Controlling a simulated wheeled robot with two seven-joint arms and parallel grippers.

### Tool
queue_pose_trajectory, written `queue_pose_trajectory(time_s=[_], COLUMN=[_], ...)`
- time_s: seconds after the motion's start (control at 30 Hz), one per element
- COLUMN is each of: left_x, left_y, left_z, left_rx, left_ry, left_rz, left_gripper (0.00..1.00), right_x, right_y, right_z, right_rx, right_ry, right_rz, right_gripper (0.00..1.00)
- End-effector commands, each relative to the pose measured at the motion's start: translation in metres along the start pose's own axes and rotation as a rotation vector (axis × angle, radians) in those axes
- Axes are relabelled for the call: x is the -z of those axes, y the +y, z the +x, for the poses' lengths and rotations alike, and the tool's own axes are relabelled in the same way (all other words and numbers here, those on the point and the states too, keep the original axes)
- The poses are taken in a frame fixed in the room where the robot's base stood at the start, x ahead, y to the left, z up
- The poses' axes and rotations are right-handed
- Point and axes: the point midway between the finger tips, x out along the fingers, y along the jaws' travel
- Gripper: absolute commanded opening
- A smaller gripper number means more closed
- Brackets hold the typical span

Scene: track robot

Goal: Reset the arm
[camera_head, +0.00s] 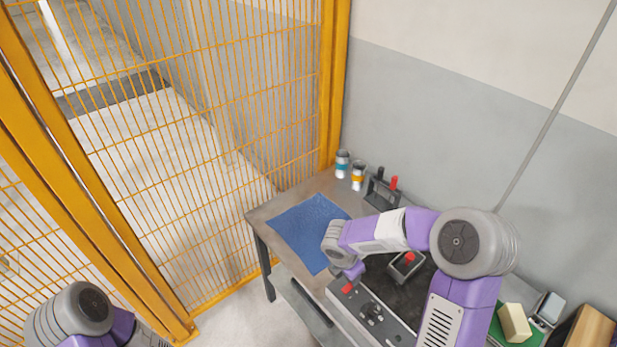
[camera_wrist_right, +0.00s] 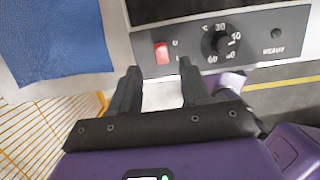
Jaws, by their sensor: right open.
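My right arm (camera_head: 380,232) reaches over the bench from the right in the head view, its elbow bent and its wrist above the edge between the blue mat and the control panel. My right gripper (camera_wrist_right: 158,76) is open and empty in the right wrist view. Its two black fingers point at the front of a grey control panel (camera_wrist_right: 265,55) with a red switch (camera_wrist_right: 162,53) and a black dial (camera_wrist_right: 222,42). I cannot tell whether a fingertip touches the panel. Part of my left arm (camera_head: 75,310) shows at the lower left; its gripper is out of view.
A blue mat (camera_head: 300,225) lies on the bench. Behind it stand two cans (camera_head: 342,163) (camera_head: 358,177) and a dark holder (camera_head: 383,190) with black and red handles. A red-handled block (camera_head: 406,265) sits under my forearm. Yellow fencing (camera_head: 220,130) stands left; a wooden block (camera_head: 515,322) lies right.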

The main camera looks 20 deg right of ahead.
Motion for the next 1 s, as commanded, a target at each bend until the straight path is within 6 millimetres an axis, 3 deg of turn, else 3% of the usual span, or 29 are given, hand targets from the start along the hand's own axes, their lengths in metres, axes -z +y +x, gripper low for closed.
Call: queue_pose_trajectory(time_s=[0.13, 0.23, 0.37, 0.4, 0.5, 0.6, 0.8, 1.0], left_x=[0.000, 0.000, 0.000, 0.000, 0.000, 0.000, 0.000, 0.000], left_y=[0.000, 0.000, 0.000, 0.000, 0.000, 0.000, 0.000, 0.000], left_z=[0.000, 0.000, 0.000, 0.000, 0.000, 0.000, 0.000, 0.000], left_rx=[0.000, 0.000, 0.000, 0.000, 0.000, 0.000, 0.000, 0.000], left_ry=[0.000, 0.000, 0.000, 0.000, 0.000, 0.000, 0.000, 0.000], left_rz=[0.000, 0.000, 0.000, 0.000, 0.000, 0.000, 0.000, 0.000], left_gripper=[1.00, 1.00, 1.00, 1.00, 1.00, 1.00, 1.00, 1.00], right_x=[0.006, 0.033, 0.107, 0.134, 0.189, 0.222, 0.241, 0.239], right_y=[-0.001, -0.006, -0.020, -0.025, -0.038, -0.049, -0.075, -0.086], right_z=[0.003, 0.017, 0.044, 0.052, 0.067, 0.082, 0.112, 0.124], right_rx=[0.002, 0.014, 0.085, 0.128, 0.260, 0.389, 0.521, 0.531], right_ry=[0.020, 0.111, 0.356, 0.439, 0.592, 0.647, 0.572, 0.514], right_rz=[0.016, 0.098, 0.401, 0.541, 0.939, 1.340, 1.942, 2.135], right_gripper=[0.47, 0.47, 0.47, 0.47, 0.47, 0.47, 0.47, 0.47])
